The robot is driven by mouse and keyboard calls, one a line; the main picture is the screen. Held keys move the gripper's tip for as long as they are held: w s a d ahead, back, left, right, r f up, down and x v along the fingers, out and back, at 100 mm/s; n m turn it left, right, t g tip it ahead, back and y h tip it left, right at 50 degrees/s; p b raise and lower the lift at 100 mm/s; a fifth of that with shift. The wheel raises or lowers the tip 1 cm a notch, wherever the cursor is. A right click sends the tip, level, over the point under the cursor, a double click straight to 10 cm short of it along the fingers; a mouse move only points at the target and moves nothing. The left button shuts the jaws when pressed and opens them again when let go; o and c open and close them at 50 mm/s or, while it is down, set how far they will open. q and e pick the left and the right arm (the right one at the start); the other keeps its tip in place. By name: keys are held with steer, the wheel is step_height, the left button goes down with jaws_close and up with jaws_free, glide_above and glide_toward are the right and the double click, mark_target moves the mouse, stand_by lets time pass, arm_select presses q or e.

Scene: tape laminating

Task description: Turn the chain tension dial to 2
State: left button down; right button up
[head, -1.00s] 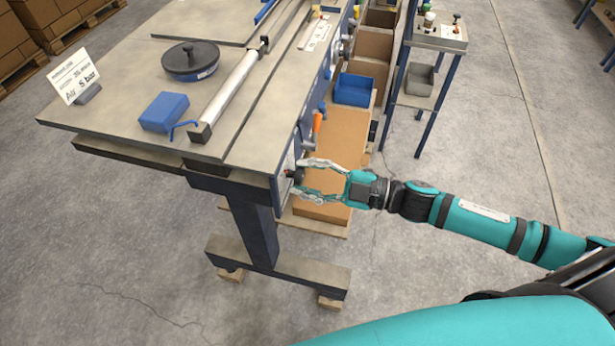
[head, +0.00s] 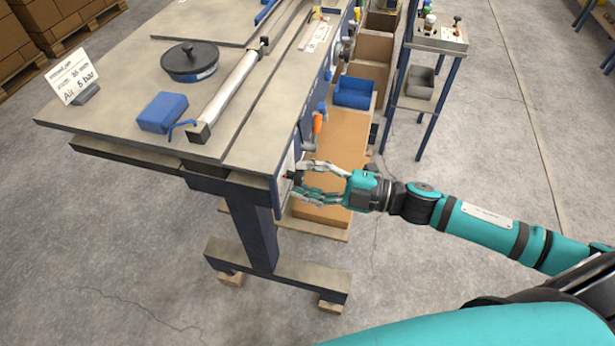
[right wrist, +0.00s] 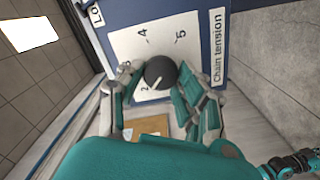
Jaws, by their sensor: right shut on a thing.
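The chain tension dial (right wrist: 160,72) is a round dark knob on a white scale plate (right wrist: 118,42) with 4, 5 and 2 readable. Its white pointer line slants to the lower left in the right wrist view, toward the 2. Other numbers are hidden by fingers or unclear. The label "Chain tension" (right wrist: 216,48) is beside the plate. My right gripper (head: 299,180) is at the end panel of the bench, shut on the dial, with one finger on either side of it (right wrist: 160,82). The left gripper is out of view.
The bench top (head: 110,105) carries a blue block (head: 162,111), a dark round lidded thing (head: 190,61) and a sign (head: 74,82). An orange-handled part (head: 317,122) sticks out above the dial. Cardboard boxes (head: 340,140) stand beneath; the floor in front is clear.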

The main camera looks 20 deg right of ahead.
steer(key=o, duration=1.1)
steer(key=v, duration=1.2)
